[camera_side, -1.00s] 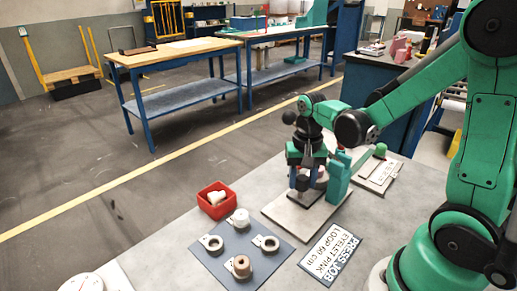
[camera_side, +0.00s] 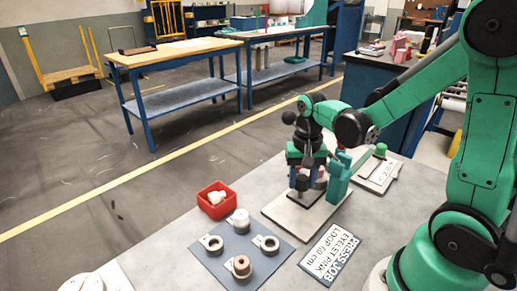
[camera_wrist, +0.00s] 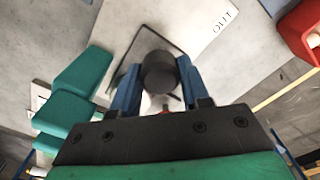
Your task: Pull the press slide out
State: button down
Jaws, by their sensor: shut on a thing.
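The press stands on a pale base plate (camera_side: 285,213) in the side view, with a green body (camera_side: 338,180). In the wrist view its green parts (camera_wrist: 85,72) are at the left. A dark round knob (camera_wrist: 158,72), apparently the slide's handle, sits between the two blue fingers of my gripper (camera_wrist: 158,88). The fingers are shut on it from both sides. The plate beneath bears a dark outline and the word OUT, above and right of the knob. In the side view my gripper (camera_side: 306,178) points down beside the press body; the slide itself is mostly hidden there.
A red bin (camera_side: 216,199) with a pale part stands left of the press. A grey mat (camera_side: 239,244) with several round parts and a PRESS JOB card (camera_side: 329,254) lie in front. A board with a green knob (camera_side: 380,151) is behind right. Bare table lies between.

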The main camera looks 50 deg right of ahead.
jog(key=a, duration=0.9)
jog(key=shift+a, duration=0.3)
jog(key=shift+c, duration=2.1)
grip_release()
jog(key=shift+r, duration=0.1)
jog(key=shift+r, duration=2.75)
